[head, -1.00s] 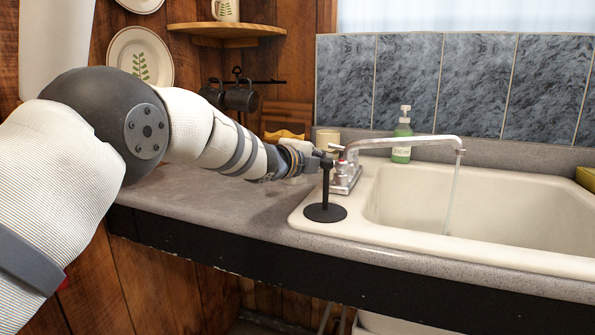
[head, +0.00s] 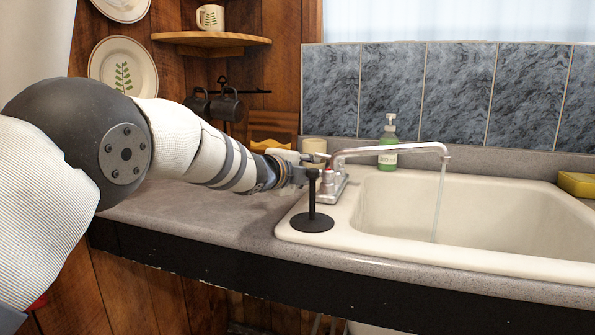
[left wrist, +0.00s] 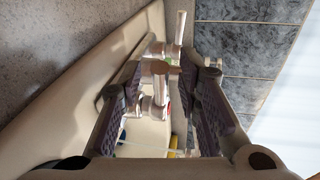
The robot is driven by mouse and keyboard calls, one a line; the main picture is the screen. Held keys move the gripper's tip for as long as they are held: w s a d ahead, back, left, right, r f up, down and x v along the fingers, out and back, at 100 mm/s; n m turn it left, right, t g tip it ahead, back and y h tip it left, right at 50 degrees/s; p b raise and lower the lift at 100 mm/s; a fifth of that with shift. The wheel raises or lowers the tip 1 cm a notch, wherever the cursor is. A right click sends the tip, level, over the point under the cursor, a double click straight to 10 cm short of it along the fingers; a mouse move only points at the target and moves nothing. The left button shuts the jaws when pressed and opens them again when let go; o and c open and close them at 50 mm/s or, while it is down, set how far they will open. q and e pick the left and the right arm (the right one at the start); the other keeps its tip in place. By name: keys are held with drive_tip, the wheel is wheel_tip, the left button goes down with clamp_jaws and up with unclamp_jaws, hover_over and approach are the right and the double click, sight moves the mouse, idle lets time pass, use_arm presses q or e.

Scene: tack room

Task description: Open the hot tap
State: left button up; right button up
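The chrome tap (head: 390,150) stands at the back left of the cream sink (head: 365,222), its long spout reaching right. Water (head: 439,205) runs from the spout. A small red mark shows on the tap's near side, by the handle nearest my gripper. My left gripper (head: 314,166) is at that near end of the tap, partly hiding the handle. In the left wrist view, its fingers (left wrist: 165,78) are spread apart, with chrome tap parts (left wrist: 160,70) showing between them. I cannot tell whether a finger touches the handle. My right gripper is not in view.
A black upright post on a round base (head: 312,223) stands on the sink's left rim, close to my left gripper. A yellow sponge (head: 577,184) lies at the right. The counter's left front is clear.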

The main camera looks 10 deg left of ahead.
use_arm(q)
drive_tip(key=v, duration=1.1)
drive_tip(key=shift+s+r, duration=0.2)
drive_tip(key=shift+a, duration=0.1)
